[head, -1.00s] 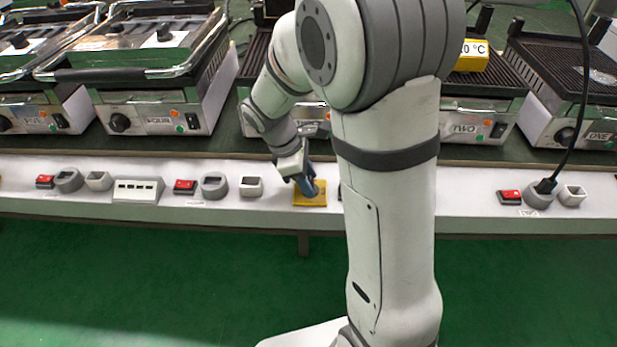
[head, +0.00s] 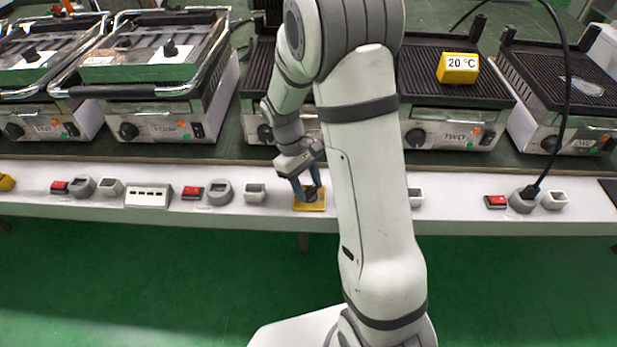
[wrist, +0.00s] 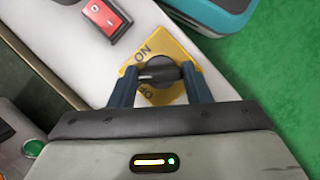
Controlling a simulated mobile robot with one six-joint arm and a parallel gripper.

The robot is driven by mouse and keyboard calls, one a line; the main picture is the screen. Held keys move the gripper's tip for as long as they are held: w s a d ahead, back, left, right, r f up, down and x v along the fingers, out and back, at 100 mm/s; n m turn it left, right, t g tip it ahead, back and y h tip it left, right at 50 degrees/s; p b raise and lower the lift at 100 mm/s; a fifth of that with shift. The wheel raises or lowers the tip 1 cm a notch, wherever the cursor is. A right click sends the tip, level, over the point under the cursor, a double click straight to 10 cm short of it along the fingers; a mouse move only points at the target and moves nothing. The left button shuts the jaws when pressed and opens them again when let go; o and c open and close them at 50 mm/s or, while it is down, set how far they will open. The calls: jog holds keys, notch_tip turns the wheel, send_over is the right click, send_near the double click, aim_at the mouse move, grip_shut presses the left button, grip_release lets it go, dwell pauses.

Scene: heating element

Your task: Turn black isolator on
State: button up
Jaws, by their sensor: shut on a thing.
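The black isolator is a dark rotary knob (wrist: 160,72) on a yellow plate (wrist: 172,45) marked ON and OFF. In the head view the yellow plate (head: 309,206) lies on the white ledge. My gripper (wrist: 159,77) has one blue finger on each side of the knob and is shut on it. The knob's handle lies roughly crosswise in the wrist view, between the two words, with a pale mark at its left end. In the head view my gripper (head: 306,187) is down at the plate and partly hides the knob.
A red switch (wrist: 103,22) and a teal object (wrist: 210,8) are near the plate. Along the white ledge (head: 270,175) are red switches (head: 192,193), grey sockets (head: 219,192) and a white panel (head: 148,195). Grills stand behind; one holds a yellow 20 °C block (head: 458,68).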

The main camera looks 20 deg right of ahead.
jog(key=m+y+p, duration=0.1)
jog(key=m, duration=0.1)
jog(key=m+y+p, duration=0.1)
jog(key=m+p, duration=0.1)
jog(key=m, duration=0.1)
jog(key=shift+d+r+m+g, duration=0.1)
jog(key=shift+d+m+g, duration=0.05)
jog(key=shift+m+g, duration=0.15)
jog(key=shift+d+m+y+p, duration=0.1)
jog(key=shift+m+y+p, duration=0.8)
jog(key=shift+m, duration=1.3)
jog(key=o, duration=1)
jog(key=shift+p+v, duration=0.7)
jog(key=shift+v, duration=3.1)
